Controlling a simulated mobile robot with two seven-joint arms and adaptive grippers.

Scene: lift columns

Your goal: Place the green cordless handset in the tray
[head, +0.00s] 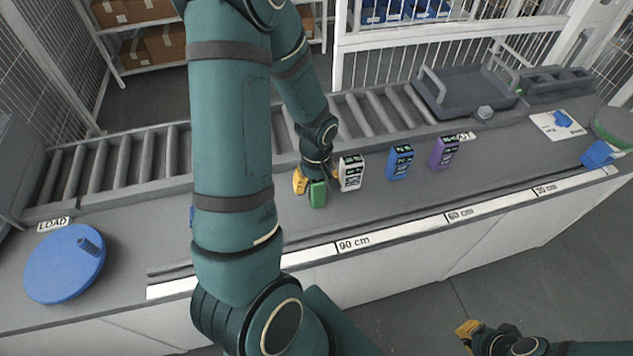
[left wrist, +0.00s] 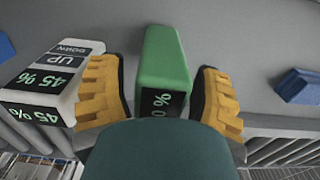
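The green handset (head: 318,194) stands on the grey bench, left of a white handset. In the left wrist view the green handset (left wrist: 165,60) lies between the two yellow fingers of my left gripper (left wrist: 160,98), with a narrow gap on each side. My left gripper (head: 308,183) is open around it; my arm partly covers this in the head view. The dark grey tray (head: 437,108) with raised handles sits on the roller conveyor at the back right. My right gripper (head: 468,333) is at the bottom edge, away from the bench; its opening is unclear.
A white handset (head: 351,173) stands close beside the green one, with a blue handset (head: 400,162) and a purple handset (head: 443,152) further right. A blue disc (head: 65,265) with a knob is at the left. Bench between purple handset and card (head: 545,128) is mostly clear.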

